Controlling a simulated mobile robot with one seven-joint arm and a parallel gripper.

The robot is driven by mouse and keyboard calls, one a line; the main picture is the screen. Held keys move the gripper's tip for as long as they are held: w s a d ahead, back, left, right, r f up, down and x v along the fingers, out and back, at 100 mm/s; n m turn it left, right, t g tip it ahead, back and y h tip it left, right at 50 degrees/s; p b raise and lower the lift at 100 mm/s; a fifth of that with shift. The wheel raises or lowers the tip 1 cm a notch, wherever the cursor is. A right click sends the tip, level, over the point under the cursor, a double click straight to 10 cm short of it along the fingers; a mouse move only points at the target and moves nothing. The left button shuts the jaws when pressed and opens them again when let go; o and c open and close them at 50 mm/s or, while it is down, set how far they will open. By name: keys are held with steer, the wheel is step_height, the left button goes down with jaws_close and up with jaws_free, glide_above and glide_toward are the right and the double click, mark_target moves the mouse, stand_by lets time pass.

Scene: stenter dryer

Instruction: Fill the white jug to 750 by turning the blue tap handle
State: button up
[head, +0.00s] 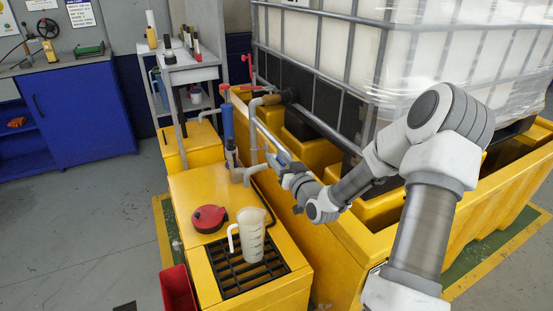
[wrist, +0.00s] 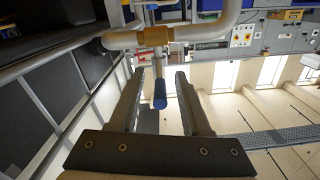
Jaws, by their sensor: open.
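The white jug (head: 250,238) stands upright on a black grate (head: 228,268) set in a yellow cabinet. It is translucent with dark marks on its side and its handle to the left. I cannot read a level. The blue tap handle (wrist: 160,94) hangs from a pipe with a brass-coloured fitting (wrist: 155,36) in the wrist view. My gripper (wrist: 161,75) is open, with one finger on each side of the handle in the picture. I see no contact, and the depth between them is unclear. In the head view my gripper (head: 284,160) is beside the pipework, above and right of the jug.
A red-and-black round object (head: 209,218) lies on the cabinet left of the jug. A red bin (head: 176,290) is at the cabinet's left side. A caged white tank (head: 350,50) stands behind in a yellow bund. A blue upright cylinder (head: 228,122) stands among the pipes.

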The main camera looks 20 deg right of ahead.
steer(key=shift+w, duration=0.8)
jaws_close()
stand_by(0.9)
